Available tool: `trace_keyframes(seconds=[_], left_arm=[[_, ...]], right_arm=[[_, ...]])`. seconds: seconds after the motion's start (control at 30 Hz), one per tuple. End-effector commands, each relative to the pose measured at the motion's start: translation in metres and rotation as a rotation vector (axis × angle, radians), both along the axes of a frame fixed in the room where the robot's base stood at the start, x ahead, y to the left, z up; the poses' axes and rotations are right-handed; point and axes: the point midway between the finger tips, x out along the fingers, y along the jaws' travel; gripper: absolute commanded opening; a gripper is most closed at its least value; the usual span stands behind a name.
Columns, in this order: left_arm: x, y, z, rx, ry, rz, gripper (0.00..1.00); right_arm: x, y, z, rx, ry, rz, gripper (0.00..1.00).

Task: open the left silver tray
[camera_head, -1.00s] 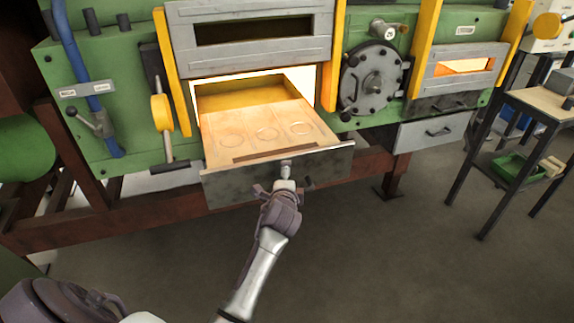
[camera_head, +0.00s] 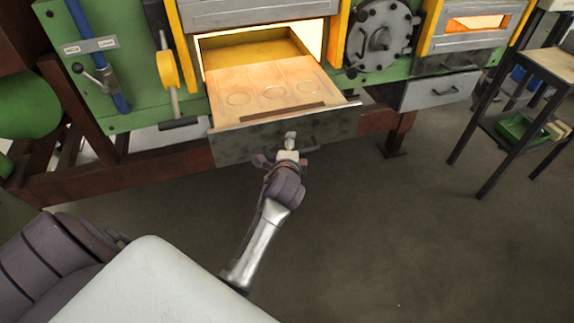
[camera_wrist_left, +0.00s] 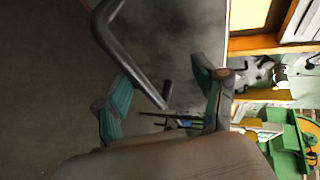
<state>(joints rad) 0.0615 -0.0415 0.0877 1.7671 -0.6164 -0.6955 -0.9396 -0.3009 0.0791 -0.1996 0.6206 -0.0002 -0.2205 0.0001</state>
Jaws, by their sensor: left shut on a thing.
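The left silver tray (camera_head: 238,146) is a drawer with a scuffed grey metal front. It stands pulled out under the left furnace opening, with an orange-lit plate (camera_head: 262,90) inside that bears three round marks. My left gripper (camera_head: 288,153) is at the middle of the tray's front, shut on its handle. In the left wrist view the dark bent handle (camera_wrist_left: 128,58) runs between the fingers of my left gripper (camera_wrist_left: 165,105). The fingers hide part of the handle in the head view. My right gripper is not in view.
A second grey tray (camera_head: 425,92) at the right is shut, with its own handle. A yellow-handled lever (camera_head: 168,70) stands left of the opening. A black-legged table (camera_head: 500,130) stands at the right. The floor in front is clear.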

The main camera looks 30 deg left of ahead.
Motion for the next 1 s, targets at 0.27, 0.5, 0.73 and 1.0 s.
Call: trace_keyframes(seconds=[0.27, 0.5, 0.73, 1.0], left_arm=[[-0.013, -0.005, 0.026, 0.022, -0.04, -0.002, 0.41], [-0.029, -0.014, 0.027, 0.016, -0.036, -0.001, 0.41], [-0.043, -0.022, 0.028, 0.015, -0.034, -0.002, 0.41], [-0.06, -0.03, 0.031, 0.014, -0.033, -0.002, 0.41]], right_arm=[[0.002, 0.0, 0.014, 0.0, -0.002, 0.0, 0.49], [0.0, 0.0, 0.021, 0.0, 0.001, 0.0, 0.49], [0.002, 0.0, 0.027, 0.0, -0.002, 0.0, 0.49], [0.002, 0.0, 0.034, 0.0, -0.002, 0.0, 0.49]])
